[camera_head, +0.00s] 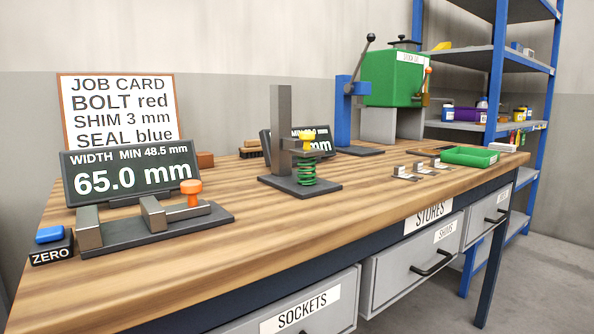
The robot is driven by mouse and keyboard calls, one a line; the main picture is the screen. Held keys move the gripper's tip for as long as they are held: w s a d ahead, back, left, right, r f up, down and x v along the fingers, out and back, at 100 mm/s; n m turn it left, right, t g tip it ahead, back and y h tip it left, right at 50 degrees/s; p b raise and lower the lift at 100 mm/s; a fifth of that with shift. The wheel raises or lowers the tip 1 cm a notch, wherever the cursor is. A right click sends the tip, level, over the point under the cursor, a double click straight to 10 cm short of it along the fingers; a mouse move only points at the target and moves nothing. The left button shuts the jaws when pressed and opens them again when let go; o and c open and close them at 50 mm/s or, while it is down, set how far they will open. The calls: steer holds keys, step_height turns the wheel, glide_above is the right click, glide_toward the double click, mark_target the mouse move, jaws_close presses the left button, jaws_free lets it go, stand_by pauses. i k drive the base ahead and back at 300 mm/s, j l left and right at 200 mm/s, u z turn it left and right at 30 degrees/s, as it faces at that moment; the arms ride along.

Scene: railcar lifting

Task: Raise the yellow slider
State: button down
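A small yellow piece (307,139), which looks like the yellow slider, sits above a green coil spring (306,171). Both are at the right side of a grey upright post (281,115) on a dark base plate (284,187), in the middle of the workbench. A dark display behind the stand is partly covered by the post and yellow piece. My gripper is not in view.
The wooden bench (250,232) is clear in front of the stand. A width gauge with an orange knob (190,188) is at left, a blue-posted lever press (345,110) behind right, and small metal pieces and a green tray (469,156) at right. Drawers (412,262) are below.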

mark_target(295, 147)
steer(key=l+u, duration=0.1)
steer(key=u, duration=0.45)
steer(key=i+l+u, duration=0.15)
steer(key=l+u, duration=0.15)
steer(key=l, duration=0.5)
steer(key=i+l+u, duration=0.1)
steer(key=l+u, duration=0.25)
steer(key=l, duration=1)
